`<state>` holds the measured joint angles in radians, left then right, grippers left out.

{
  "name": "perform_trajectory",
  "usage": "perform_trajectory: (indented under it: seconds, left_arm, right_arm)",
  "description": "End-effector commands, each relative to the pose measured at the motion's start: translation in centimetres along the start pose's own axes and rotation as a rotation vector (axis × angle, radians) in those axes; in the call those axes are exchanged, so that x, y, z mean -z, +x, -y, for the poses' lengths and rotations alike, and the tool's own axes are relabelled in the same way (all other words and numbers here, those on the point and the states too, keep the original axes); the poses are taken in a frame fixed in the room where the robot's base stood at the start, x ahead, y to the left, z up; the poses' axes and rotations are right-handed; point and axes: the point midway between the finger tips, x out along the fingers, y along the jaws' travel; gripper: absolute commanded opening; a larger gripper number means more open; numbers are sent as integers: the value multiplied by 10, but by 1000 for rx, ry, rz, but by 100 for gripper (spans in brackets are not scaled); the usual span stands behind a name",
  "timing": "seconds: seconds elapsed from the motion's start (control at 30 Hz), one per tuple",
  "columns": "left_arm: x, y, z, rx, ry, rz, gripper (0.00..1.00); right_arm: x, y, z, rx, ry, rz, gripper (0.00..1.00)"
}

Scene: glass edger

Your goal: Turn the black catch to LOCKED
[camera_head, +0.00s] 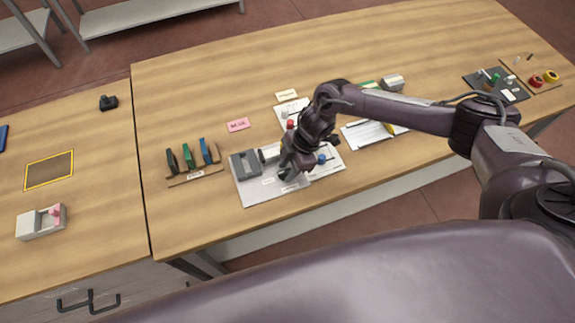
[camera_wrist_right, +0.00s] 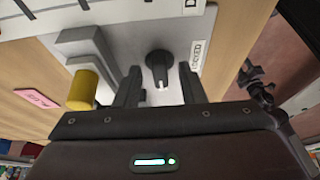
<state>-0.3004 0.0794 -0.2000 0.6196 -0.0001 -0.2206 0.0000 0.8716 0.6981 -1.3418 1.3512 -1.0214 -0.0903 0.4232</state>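The black catch (camera_wrist_right: 158,66) is a small knob on a light grey plate (camera_wrist_right: 140,35) in the right wrist view. Its white mark faces the bottom of that picture, towards my gripper. The LOCKED label (camera_wrist_right: 197,55) is to its right. My right gripper (camera_wrist_right: 161,84) is open, one finger on each side of the catch, with gaps showing; I see no contact. My left gripper is not in view.
A grey block (camera_head: 245,164) stands on the plate, and a yellow cylinder (camera_wrist_right: 83,90) is left of the fingers. A rack with coloured clips (camera_head: 195,175) stands left, a pink card (camera_head: 238,125) behind. A clipboard (camera_head: 365,135) lies right.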

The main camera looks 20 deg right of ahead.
Motion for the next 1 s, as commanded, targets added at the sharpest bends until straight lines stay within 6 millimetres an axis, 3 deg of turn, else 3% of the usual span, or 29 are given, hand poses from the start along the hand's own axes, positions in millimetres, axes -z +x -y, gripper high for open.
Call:
perform_trajectory:
  seconds: [0.27,0.57,1.0]
  left_arm:
    - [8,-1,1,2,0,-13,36]
    - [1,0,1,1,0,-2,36]
    - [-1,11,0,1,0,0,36]
  right_arm:
    - [0,3,0,-1,0,0,36]
    - [0,3,0,-1,0,0,0]
    - [0,5,-2,23,-64,-1,0]
